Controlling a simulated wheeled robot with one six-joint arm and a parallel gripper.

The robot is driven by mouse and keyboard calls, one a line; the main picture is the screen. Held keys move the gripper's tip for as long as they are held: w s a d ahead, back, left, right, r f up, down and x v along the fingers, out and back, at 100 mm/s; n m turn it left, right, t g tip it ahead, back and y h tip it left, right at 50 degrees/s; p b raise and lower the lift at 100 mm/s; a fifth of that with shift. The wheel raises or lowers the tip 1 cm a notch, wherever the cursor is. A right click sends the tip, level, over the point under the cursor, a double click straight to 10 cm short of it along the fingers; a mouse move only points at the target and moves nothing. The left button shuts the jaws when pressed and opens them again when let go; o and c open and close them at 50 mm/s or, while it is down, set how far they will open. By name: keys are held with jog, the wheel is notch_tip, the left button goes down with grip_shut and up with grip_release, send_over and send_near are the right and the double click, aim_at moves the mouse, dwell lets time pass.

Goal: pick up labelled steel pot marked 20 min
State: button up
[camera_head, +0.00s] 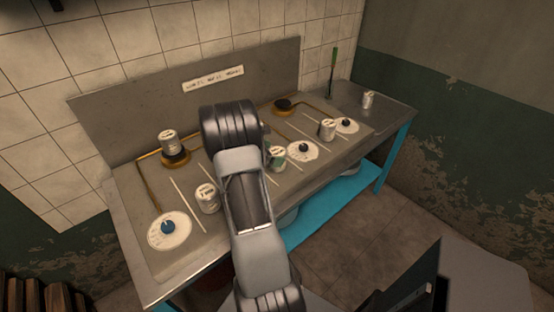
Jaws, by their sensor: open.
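Several small steel pots with pale labelled lids are in the head view. One pot (169,142) stands on the left burner. A second pot (208,203) stands on the panel left of my arm. A third pot (276,163), with some green on its side, stands just right of my arm. A fourth pot (327,132) stands farther right, and another pot (367,101) is on the far right worktop. The lid markings are too small to read, so I cannot tell which is marked 20 min. My arm crosses the middle of the view and hides my gripper.
White dials with knobs lie on the panel: a blue-knobbed dial (168,240), a middle dial (302,155) and a right dial (347,127). A dark burner (284,104) at the back is bare. A green-handled tool (333,62) stands near the wall. Thin pale strips divide the panel.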

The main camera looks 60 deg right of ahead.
jog(key=shift+x, duration=1.4)
jog(key=shift+r, duration=0.1)
jog(key=c, duration=1.1)
